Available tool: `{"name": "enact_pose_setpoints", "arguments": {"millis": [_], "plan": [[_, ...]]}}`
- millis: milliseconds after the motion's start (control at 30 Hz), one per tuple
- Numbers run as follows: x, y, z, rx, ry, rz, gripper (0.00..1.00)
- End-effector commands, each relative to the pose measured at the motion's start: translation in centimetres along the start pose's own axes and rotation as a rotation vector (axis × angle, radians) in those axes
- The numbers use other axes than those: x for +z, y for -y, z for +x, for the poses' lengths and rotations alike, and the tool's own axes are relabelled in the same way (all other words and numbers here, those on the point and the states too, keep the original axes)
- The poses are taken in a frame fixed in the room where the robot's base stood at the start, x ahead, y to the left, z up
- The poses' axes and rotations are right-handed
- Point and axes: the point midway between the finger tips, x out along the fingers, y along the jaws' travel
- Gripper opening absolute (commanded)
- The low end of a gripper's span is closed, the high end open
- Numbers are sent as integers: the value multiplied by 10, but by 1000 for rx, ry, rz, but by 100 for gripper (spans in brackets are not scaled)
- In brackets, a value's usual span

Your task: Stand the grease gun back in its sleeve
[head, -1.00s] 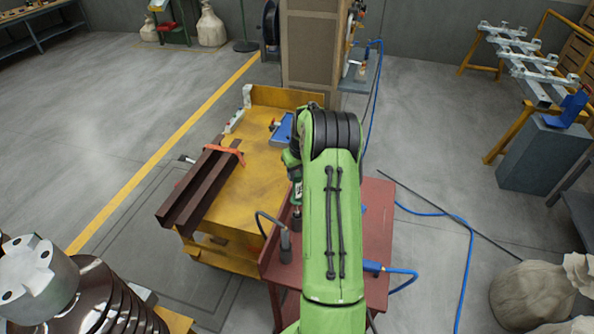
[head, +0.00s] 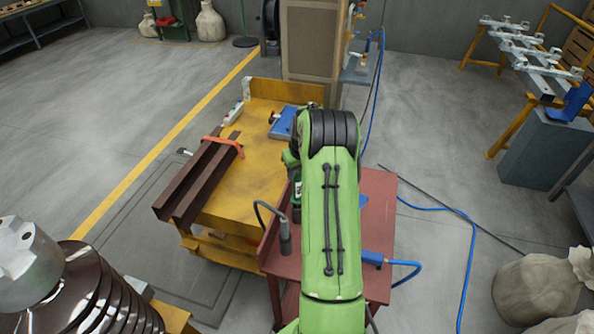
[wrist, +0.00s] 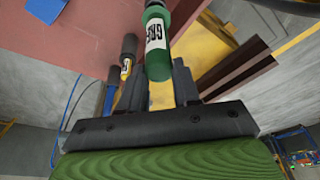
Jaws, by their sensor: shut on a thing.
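In the head view the grease gun (head: 297,188) shows only partly, upright beside my green arm, over the left part of the red table (head: 375,205). A grey cylinder (head: 285,240) with a looped black hose stands near the table's left edge. I cannot tell whether this is the sleeve. My arm hides much of the table.
A yellow bench (head: 238,190) with brown steel channels (head: 195,185) and an orange clamp (head: 225,142) adjoins on the left. A blue hose (head: 440,209) runs over the floor at right. A dark-handled tool (wrist: 128,52) stands beside the gun in the wrist view.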

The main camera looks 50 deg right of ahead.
Motion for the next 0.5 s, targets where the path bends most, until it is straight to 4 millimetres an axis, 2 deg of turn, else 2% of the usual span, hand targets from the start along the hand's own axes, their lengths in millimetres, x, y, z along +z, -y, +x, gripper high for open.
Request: {"name": "enact_pose_setpoints", "arguments": {"millis": [500], "plan": [[7,0,26,1,0,0,0]]}}
